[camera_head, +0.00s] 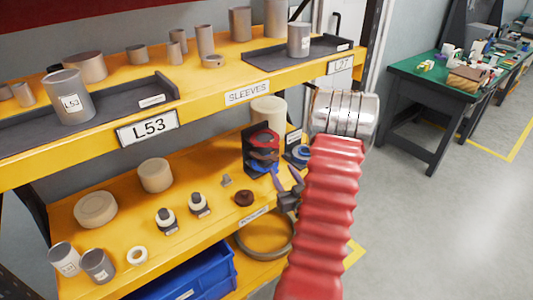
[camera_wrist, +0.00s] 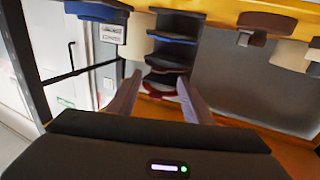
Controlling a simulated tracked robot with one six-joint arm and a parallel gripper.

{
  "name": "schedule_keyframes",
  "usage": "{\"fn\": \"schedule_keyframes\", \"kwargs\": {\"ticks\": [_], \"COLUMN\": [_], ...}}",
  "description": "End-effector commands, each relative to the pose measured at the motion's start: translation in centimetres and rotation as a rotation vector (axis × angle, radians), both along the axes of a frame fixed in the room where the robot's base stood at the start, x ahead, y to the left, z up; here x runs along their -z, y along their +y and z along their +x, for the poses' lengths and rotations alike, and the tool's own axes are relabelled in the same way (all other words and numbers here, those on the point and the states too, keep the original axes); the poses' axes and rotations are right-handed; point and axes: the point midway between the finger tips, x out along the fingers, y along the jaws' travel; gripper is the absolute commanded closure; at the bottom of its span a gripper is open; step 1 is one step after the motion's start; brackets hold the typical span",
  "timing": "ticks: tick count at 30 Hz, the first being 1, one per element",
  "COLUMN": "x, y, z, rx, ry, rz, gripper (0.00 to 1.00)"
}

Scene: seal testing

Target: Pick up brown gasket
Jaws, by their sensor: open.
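The brown gasket (camera_head: 244,198) sits on the lower yellow shelf, left of my gripper and in front of the black tiered rack. In the wrist view, which appears upside down, a brown piece that looks like the gasket (camera_wrist: 267,22) is at the upper right, well away from the fingers. My gripper (camera_head: 288,177) is open and empty, with its fingers apart, just right of the rack's lower part in the head view. In the wrist view my gripper's fingers (camera_wrist: 156,88) point toward the rack, with a red part beyond them.
The black rack (camera_head: 250,150) holds red and blue parts close to my gripper. A blue ring piece (camera_head: 298,153) stands to its right. The upper shelf (camera_head: 213,80) overhangs. A blue bin (camera_head: 195,280) is below.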

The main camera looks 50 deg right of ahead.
Motion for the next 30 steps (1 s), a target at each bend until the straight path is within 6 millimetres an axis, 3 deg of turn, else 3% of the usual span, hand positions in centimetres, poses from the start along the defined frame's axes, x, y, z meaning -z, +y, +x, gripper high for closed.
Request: {"fn": "schedule_keyframes", "kwargs": {"ticks": [8, 21, 30], "x": [0.0, 0.0, 0.1], "y": [-0.1, -2.5, -2.8], "z": [0.1, 4.1, 4.4], "rx": [0.0, 0.0, 0.001], "ry": [0.0, 0.001, 0.001], "rz": [0.0, -0.001, 0.001], "gripper": [0.54, 0.54, 0.54]}}
